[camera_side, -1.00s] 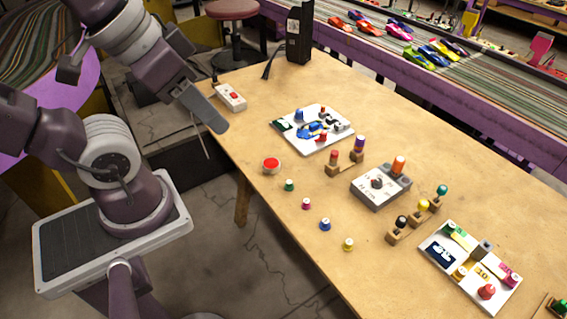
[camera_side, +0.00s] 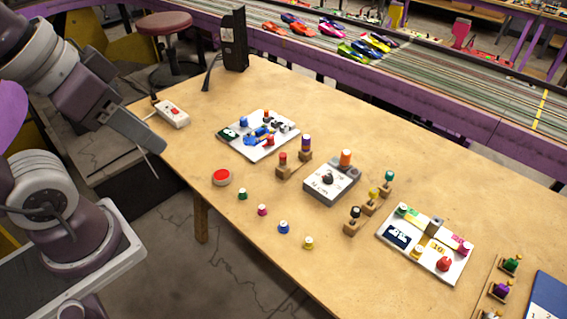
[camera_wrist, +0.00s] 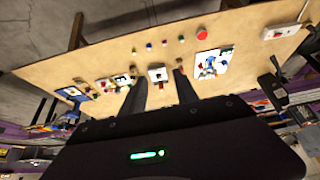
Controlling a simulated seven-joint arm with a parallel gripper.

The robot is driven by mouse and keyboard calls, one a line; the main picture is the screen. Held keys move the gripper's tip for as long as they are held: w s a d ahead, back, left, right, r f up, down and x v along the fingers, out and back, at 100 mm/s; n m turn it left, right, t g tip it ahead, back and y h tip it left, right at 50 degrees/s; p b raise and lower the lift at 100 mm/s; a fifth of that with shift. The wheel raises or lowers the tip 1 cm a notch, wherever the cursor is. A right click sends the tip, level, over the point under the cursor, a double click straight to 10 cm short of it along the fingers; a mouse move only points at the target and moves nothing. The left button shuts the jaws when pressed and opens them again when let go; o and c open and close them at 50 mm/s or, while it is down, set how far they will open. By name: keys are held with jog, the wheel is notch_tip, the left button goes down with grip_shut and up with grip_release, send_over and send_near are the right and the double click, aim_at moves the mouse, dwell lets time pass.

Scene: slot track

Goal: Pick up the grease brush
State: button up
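I cannot tell which thing is the grease brush; no brush bristles are clear in either view. Small upright pieces with coloured tops stand in wooden holders: one red (camera_side: 283,158), one purple (camera_side: 306,142), one black (camera_side: 355,212), one yellow (camera_side: 374,192) and one teal (camera_side: 390,176). An orange-topped piece (camera_side: 345,158) stands on a grey and white block (camera_side: 325,188). My gripper (camera_wrist: 160,73) shows two dark fingers apart with nothing held between them. In the side view, it is at the table's left edge, away from the holders.
A white board with a blue car (camera_side: 283,143), a red button (camera_side: 222,177) and several small coloured pegs (camera_side: 262,210) lie on the table. A white switch box (camera_side: 172,113) is near my gripper. A second board (camera_side: 398,237) is at right. Bare table (camera_side: 420,160) lies behind the holders.

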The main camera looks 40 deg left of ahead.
jog(key=shift+o, duration=1)
jog(key=m+g, duration=0.6)
jog(key=m, duration=0.9)
send_over(283, 155)
jog(key=f, duration=2.7)
jog(key=shift+d+f, duration=0.15)
jog(key=shift+d, duration=0.15)
jog(key=f, duration=0.7)
jog(key=shift+a, duration=0.4)
jog(key=shift+r, duration=0.1)
grip_shut()
